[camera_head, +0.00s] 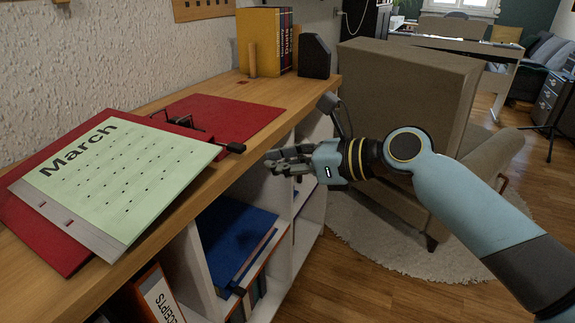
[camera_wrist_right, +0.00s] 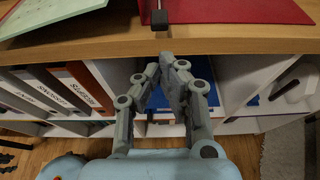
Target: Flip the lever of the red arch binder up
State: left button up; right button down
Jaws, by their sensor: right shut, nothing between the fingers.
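The red arch binder (camera_head: 240,117) lies open on top of the wooden shelf, with a pale green March calendar sheet (camera_head: 115,185) over its left side. Its black lever (camera_head: 236,148) sticks out to the right toward the shelf's front edge, low over the binder; the lever end also shows in the wrist view (camera_wrist_right: 159,20). My right gripper (camera_head: 272,163) is shut and empty, just off the front edge, right of the lever end and apart from it. In the wrist view the closed fingertips (camera_wrist_right: 168,60) point at the shelf edge, below the lever. My left gripper is not in view.
A yellow binder and books (camera_head: 262,42) and a black holder (camera_head: 314,57) stand at the shelf's far end. A beige armchair (camera_head: 405,90) stands behind my right arm. Open floor lies at the lower right.

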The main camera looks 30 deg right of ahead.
aim_at(241, 166)
jog(key=b+x, duration=0.1)
jog(key=x, duration=0.4)
jog(key=shift+w+a+f, duration=0.2)
jog(key=shift+w+a, duration=0.05)
jog(key=shift+w, duration=0.05)
